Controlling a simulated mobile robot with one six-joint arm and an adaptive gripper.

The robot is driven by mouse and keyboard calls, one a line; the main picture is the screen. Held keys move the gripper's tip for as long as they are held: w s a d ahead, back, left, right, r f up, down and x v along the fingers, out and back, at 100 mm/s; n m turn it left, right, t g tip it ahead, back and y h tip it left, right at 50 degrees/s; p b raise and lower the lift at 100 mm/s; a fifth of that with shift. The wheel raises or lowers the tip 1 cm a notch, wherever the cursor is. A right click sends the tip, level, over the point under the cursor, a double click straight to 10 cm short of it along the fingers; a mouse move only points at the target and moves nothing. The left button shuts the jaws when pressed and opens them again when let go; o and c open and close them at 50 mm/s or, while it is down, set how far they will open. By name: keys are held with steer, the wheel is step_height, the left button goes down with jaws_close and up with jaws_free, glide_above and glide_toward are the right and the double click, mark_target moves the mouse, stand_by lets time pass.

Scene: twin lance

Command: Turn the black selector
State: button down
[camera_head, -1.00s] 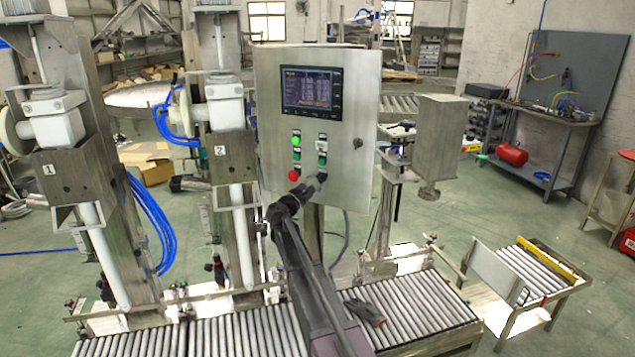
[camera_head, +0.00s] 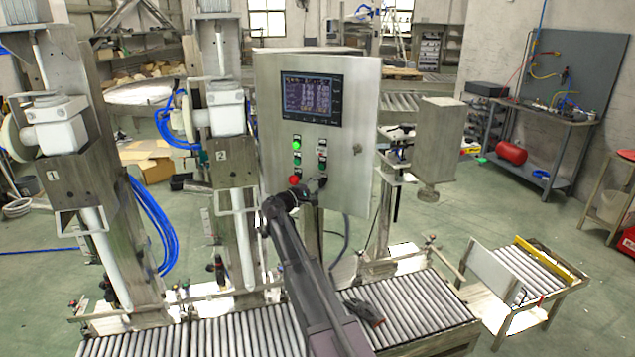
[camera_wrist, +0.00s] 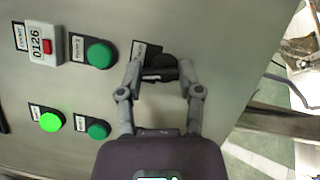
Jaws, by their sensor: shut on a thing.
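The black selector (camera_wrist: 160,68) is on the face of the grey control cabinet (camera_head: 345,190), at the lower end of the right column of controls. In the wrist view my gripper (camera_wrist: 161,72) has one finger on each side of the selector and is shut on it. The dark knob shows between the fingertips, with a label plate partly behind the left finger. In the head view my gripper (camera_head: 314,187) reaches the cabinet's lower part, and the selector is hard to make out behind it.
A lit green button (camera_head: 296,143), a green button (camera_wrist: 99,54) and a counter with a red button (camera_wrist: 46,46) are near. A red button (camera_head: 293,180) is close left of my gripper. A screen (camera_head: 311,98) sits above. A roller conveyor (camera_head: 415,315) runs below.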

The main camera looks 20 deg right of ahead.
steer(key=shift+d+m+g+y+p, duration=0.1)
steer(key=shift+m+g+y+p, duration=0.4)
steer(key=shift+m, duration=1)
steer(key=shift+p, duration=0.3)
steer(key=shift+c, duration=1.3)
jaws_free()
steer(key=shift+s, duration=0.1)
steer(key=v, duration=1.2)
